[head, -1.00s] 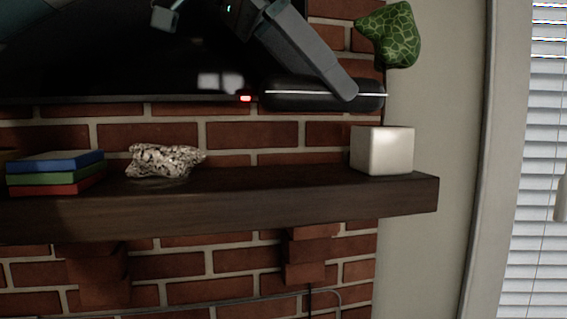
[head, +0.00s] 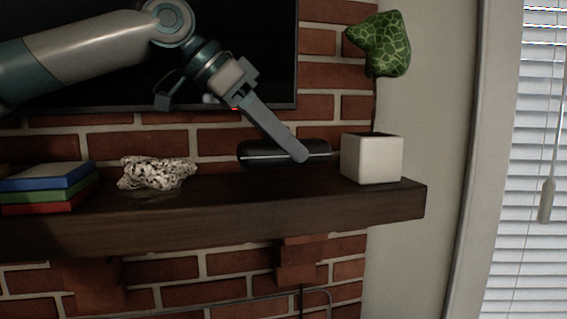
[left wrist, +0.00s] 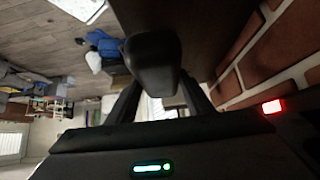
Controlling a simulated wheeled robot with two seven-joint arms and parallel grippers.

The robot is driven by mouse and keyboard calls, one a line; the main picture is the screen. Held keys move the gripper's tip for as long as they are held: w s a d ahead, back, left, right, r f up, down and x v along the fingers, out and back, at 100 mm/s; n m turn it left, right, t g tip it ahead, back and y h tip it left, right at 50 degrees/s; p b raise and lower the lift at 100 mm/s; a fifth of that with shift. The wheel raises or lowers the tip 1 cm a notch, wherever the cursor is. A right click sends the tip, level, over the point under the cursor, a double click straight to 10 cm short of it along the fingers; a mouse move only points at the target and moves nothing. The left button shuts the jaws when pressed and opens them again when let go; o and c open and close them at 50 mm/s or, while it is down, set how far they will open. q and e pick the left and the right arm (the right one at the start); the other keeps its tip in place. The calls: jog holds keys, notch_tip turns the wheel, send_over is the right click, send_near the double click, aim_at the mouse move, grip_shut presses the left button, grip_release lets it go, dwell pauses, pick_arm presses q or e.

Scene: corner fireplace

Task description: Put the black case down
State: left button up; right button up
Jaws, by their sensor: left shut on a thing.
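The black case (head: 262,154) is a long, rounded dark case with a pale line along its side. In the head view it lies level over the right part of the dark wooden mantel shelf (head: 230,210). I cannot tell whether its underside touches the shelf or is slightly above it. My left gripper (head: 298,153) reaches down from the upper left and is shut on the case. In the left wrist view the case (left wrist: 152,60) shows end-on between the fingers. My right gripper is out of view.
A white square pot (head: 372,159) with a green patterned plant (head: 381,43) stands just right of the case. A speckled, rough rock-like ornament (head: 155,173) and stacked books (head: 50,187) are to the left. Bare shelf lies between ornament and case. Brick wall and a dark screen (head: 275,60) stand behind.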

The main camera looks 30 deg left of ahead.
aim_at(284, 165)
pick_arm(q)
jog(key=shift+f+p, duration=0.75)
jog(key=shift+f, duration=0.8)
jog(key=shift+a+f, duration=0.1)
jog(key=shift+f, duration=0.35)
jog(key=shift+f, duration=0.1)
jog(key=o, duration=1.1)
